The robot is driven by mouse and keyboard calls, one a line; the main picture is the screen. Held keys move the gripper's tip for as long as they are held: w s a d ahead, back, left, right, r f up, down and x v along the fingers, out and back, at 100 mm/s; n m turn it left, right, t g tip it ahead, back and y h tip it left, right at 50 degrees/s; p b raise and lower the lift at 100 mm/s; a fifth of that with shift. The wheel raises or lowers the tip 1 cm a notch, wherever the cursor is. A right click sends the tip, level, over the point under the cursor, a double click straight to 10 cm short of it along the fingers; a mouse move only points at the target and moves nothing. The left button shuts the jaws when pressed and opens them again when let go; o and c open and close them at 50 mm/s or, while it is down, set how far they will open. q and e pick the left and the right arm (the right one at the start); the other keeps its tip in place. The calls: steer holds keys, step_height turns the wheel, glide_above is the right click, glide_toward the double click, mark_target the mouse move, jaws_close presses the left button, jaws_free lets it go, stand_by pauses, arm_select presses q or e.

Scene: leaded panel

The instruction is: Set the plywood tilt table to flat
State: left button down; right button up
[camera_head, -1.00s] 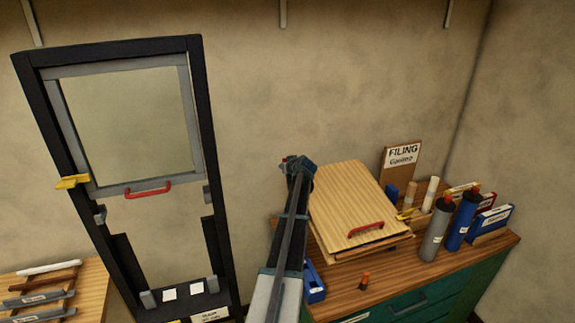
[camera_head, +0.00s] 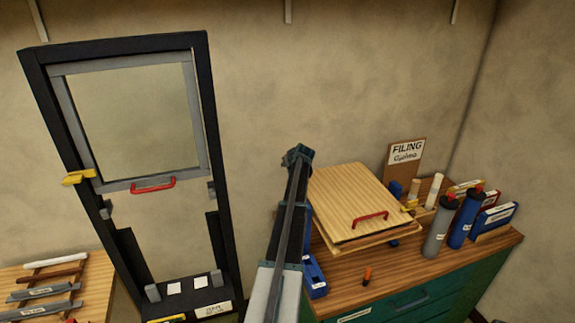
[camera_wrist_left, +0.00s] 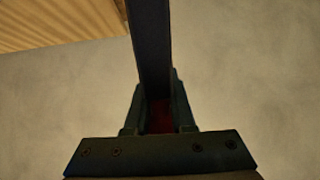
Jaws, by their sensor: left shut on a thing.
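The plywood tilt table (camera_head: 350,196) rests on the wooden top of a green cabinet in the head view. Its board has a red handle (camera_head: 370,217) near the front edge, and it is slightly sloped above a lower board. My left arm rises to the left of it, with my left gripper (camera_head: 298,155) near its back left corner. The fingertips are hidden there. In the left wrist view, my left gripper (camera_wrist_left: 158,115) is shut on a dark bar (camera_wrist_left: 150,45), with red between the jaws. The plywood (camera_wrist_left: 55,22) shows at the upper left. My right gripper is not in view.
Grey (camera_head: 439,225) and blue (camera_head: 465,218) bottles stand right of the table. A filing sign (camera_head: 404,158) is behind it. A blue box (camera_head: 314,277) and an orange-tipped item (camera_head: 367,276) lie in front. A black frame (camera_head: 217,170) stands at left.

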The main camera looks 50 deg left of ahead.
arm_select(q)
steer(key=shift+w+a+r, duration=0.15)
steer(key=shift+a, duration=0.1)
steer(key=shift+c, duration=2)
jaws_free()
steer(key=shift+d, duration=0.1)
steer(key=shift+d, duration=0.15)
steer(key=p+v, duration=0.4)
steer(key=v, duration=0.3)
steer(key=shift+s+r+p, duration=0.2)
steer(key=shift+s+p, duration=0.05)
steer(key=shift+p, duration=0.1)
steer(key=shift+f, duration=0.1)
